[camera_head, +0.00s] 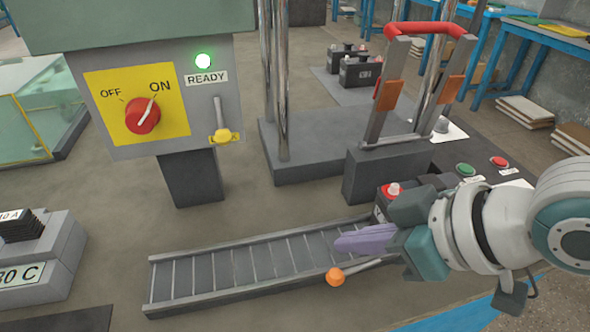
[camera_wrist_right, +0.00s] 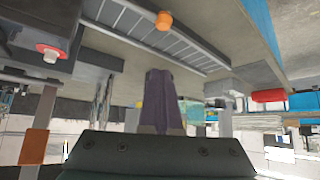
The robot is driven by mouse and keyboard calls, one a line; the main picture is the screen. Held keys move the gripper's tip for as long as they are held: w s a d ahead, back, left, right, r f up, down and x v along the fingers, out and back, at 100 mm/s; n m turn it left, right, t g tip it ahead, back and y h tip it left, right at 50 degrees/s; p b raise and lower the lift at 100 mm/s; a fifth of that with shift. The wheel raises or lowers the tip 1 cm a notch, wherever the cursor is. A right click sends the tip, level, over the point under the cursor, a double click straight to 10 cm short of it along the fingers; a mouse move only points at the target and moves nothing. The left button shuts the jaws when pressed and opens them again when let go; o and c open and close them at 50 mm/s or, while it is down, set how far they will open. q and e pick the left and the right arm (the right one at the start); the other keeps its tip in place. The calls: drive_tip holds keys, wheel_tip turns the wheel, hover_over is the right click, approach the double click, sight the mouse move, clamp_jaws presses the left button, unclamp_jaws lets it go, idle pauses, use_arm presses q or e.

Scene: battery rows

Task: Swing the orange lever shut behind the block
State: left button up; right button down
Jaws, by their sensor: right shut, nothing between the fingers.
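The orange lever's knob (camera_head: 335,277) is at the near side of the roller track, its grey rod running right towards the track's right end. The knob shows at the top of the wrist view (camera_wrist_right: 164,21). A dark block with a red-ringed terminal (camera_head: 393,190) is at the right end of the track, partly hidden by my right gripper. A block with a similar terminal shows in the wrist view (camera_wrist_right: 50,55). My right gripper (camera_head: 342,243) is shut and empty, its purple fingers over the track, just above and beyond the knob. Contact with the lever cannot be told. My left gripper is not in view.
The roller track (camera_head: 160,292) runs left, its rollers bare. A control box (camera_head: 130,75) with a red knob stands behind left. A dark pedestal with a red-handled frame (camera_head: 425,29) stands behind the block. Green (camera_head: 465,169) and red (camera_head: 499,161) buttons are at right.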

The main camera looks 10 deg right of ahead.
sight(356, 271)
drive_tip(key=b+x, duration=0.4)
drive_tip(key=x, duration=0.5)
drive_tip(key=shift+w+f, duration=0.1)
drive_tip(key=shift+f, duration=0.4)
drive_tip(key=shift+s+d+f+p, duration=0.1)
drive_tip(key=shift+s+d+p, duration=0.2)
drive_tip(key=shift+s+d, duration=0.3)
drive_tip(key=shift+s+d+f+p, duration=0.1)
drive_tip(key=shift+s+d+p, duration=0.25)
drive_tip(key=shift+s, duration=0.45)
drive_tip(key=shift+s, duration=0.1)
